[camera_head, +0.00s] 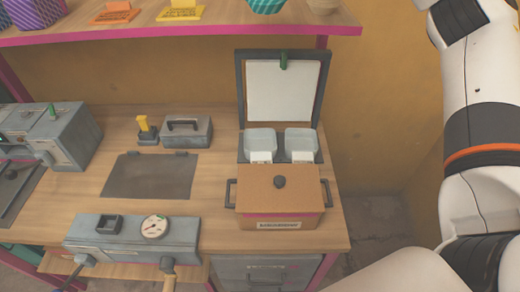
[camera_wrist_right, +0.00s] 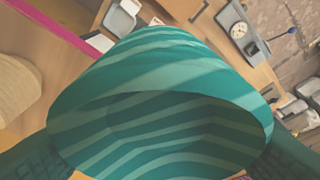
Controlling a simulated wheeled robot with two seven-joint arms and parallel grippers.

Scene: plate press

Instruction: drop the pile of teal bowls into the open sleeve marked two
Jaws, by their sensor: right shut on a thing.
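My right gripper (camera_wrist_right: 160,150) is shut on the teal striped bowls (camera_wrist_right: 155,75), its dark fingers on either side of them in the right wrist view. How many bowls are in the pile is hidden. A teal patterned bowl (camera_head: 268,5) shows at the top edge of the head view by the shelf; I cannot tell whether it rests there. Two pale open holders, a left one (camera_head: 260,142) and a right one (camera_head: 300,142), stand in the open-lidded unit; their white labels are too small to read. My left gripper is out of view.
The shelf (camera_head: 180,29) overhangs the back of the table; a pale bowl (camera_head: 323,5) sits on it. A brown lidded box (camera_head: 280,190) stands in front of the holders. The raised lid (camera_head: 282,90) stands behind them. A gauge panel (camera_head: 135,240) is at the front.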

